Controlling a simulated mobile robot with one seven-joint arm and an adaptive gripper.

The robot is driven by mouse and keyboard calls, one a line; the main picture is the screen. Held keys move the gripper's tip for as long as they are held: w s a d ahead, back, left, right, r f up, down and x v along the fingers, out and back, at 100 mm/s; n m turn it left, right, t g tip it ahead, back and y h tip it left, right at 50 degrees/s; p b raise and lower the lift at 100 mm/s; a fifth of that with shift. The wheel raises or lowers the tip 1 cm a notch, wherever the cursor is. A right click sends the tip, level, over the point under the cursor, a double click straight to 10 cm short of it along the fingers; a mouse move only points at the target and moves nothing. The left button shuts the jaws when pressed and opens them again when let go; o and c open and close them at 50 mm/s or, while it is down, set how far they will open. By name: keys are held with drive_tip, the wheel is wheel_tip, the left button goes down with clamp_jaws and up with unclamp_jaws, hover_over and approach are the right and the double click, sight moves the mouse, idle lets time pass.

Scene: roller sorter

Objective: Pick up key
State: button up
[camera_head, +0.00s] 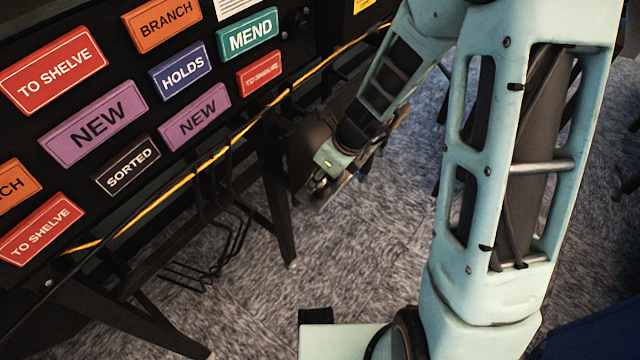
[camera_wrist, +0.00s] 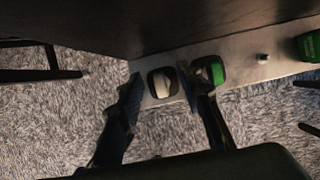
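In the wrist view, my gripper (camera_wrist: 161,80) has its two dark fingers spread apart. A small dark-rimmed piece with a pale centre (camera_wrist: 164,84) lies between them on a narrow pale ledge (camera_wrist: 240,65), with a gap to the left finger. I cannot tell for sure whether this is the key. A green-and-dark piece (camera_wrist: 216,72) sits by the right finger, partly hidden behind it. In the head view, my wrist end is beside the dark sorter, and its fingers cannot be made out.
A small pale knob (camera_wrist: 263,58) and another green piece (camera_wrist: 310,46) are farther right along the ledge. A dark panel (camera_wrist: 140,25) runs above it. In the head view, coloured label plates (camera_head: 97,122) cover the sorter, and a yellow cable (camera_head: 190,172) runs along its edge. Carpet lies below.

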clamp_jaws()
drive_tip(key=shift+r, duration=0.2)
idle(0.5)
